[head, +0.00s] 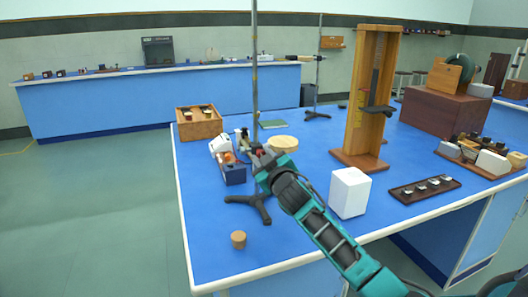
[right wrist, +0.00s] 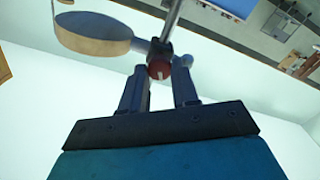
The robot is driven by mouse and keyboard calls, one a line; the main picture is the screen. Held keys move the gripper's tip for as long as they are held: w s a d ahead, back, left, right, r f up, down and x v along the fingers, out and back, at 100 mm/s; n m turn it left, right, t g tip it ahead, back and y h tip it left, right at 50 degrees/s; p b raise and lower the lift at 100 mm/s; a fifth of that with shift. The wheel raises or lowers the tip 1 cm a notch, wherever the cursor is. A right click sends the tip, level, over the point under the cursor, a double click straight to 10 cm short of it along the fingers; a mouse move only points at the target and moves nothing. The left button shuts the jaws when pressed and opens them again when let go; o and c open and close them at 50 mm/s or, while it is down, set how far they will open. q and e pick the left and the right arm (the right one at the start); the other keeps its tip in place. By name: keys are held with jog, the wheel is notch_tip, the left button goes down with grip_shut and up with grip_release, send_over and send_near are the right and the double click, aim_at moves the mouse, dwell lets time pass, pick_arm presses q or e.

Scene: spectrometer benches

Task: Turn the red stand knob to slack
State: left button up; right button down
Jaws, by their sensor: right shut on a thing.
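The red stand knob (right wrist: 159,70) sits on a clamp at the metal stand rod (right wrist: 173,20), with a pale mark on its face. My right gripper (right wrist: 160,82) has a finger on either side of the knob and is shut on it. In the head view the right gripper (head: 262,160) reaches the stand rod (head: 254,75) low down, above the dark stand foot (head: 252,203), and hides most of the knob. My left gripper is not in view.
A round wooden disc (head: 283,143) is close behind my gripper. A white block (head: 349,193) is right of my forearm, and a cork (head: 238,239) stands in front.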

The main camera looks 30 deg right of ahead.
jog(key=n+p, duration=0.1)
jog(key=n, duration=0.2)
jog(key=shift+r, duration=0.1)
jog(key=n+p, duration=0.2)
jog(key=n, duration=0.2)
jog(key=n+p, duration=0.1)
jog(key=n, duration=0.4)
jog(key=shift+n, duration=0.4)
jog(key=shift+f+n+p, duration=0.25)
jog(key=shift+n+p, duration=0.35)
jog(key=shift+n, duration=1)
jog(key=c, duration=0.9)
grip_release()
jog(key=shift+o, duration=0.2)
